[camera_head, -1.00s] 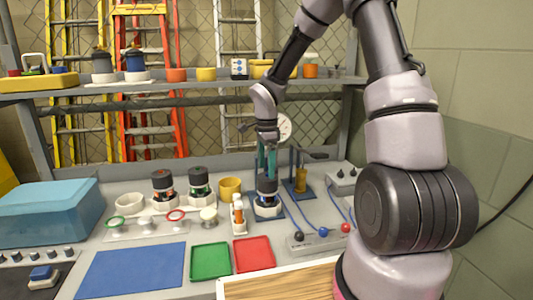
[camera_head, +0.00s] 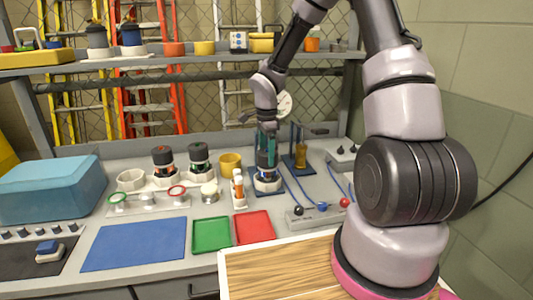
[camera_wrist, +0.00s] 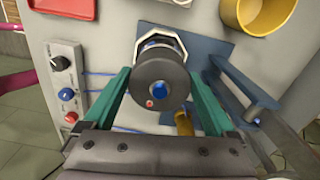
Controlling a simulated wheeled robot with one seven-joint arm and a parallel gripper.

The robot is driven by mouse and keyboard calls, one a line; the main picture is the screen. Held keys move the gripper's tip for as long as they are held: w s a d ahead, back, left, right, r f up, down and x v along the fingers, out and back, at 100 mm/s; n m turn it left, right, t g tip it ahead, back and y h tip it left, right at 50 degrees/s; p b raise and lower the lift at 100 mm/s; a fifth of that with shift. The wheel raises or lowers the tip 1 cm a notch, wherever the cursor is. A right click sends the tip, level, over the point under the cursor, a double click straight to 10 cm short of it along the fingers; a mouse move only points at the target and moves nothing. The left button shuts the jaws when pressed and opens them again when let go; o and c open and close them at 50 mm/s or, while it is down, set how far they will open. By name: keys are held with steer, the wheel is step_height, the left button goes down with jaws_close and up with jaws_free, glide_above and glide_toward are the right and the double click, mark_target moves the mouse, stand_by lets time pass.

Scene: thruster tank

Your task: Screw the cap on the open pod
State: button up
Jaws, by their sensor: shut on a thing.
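The open pod's station is a white many-sided holder (camera_head: 268,185) on a blue base plate at the back of the bench, right of centre. A dark round cap (camera_wrist: 160,80) with a blue centre and a small red dot sits upright over the holder (camera_wrist: 151,43) in the wrist view. My gripper (camera_head: 266,157) points down there, its teal fingers on either side of the dark cap and shut on it. The cap hides most of the pod below, so I cannot tell whether its threads have engaged.
Two dark-topped pods, red-marked (camera_head: 163,160) and green-marked (camera_head: 198,158), stand to the left. A yellow cup (camera_head: 230,163) and an orange-and-white bottle (camera_head: 238,188) are close by. A blue post stand (camera_head: 300,150) is just right. Green (camera_head: 211,235) and red (camera_head: 254,227) trays lie in front.

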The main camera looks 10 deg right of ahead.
steer(key=m, duration=0.3)
steer(key=shift+a+m, duration=0.1)
steer(key=shift+m, duration=0.2)
steer(key=m, duration=0.5)
steer(key=shift+m, duration=0.3)
steer(key=m, duration=0.3)
steer(key=shift+m, duration=0.4)
steer(key=m, duration=0.4)
steer(key=shift+s+f, duration=0.1)
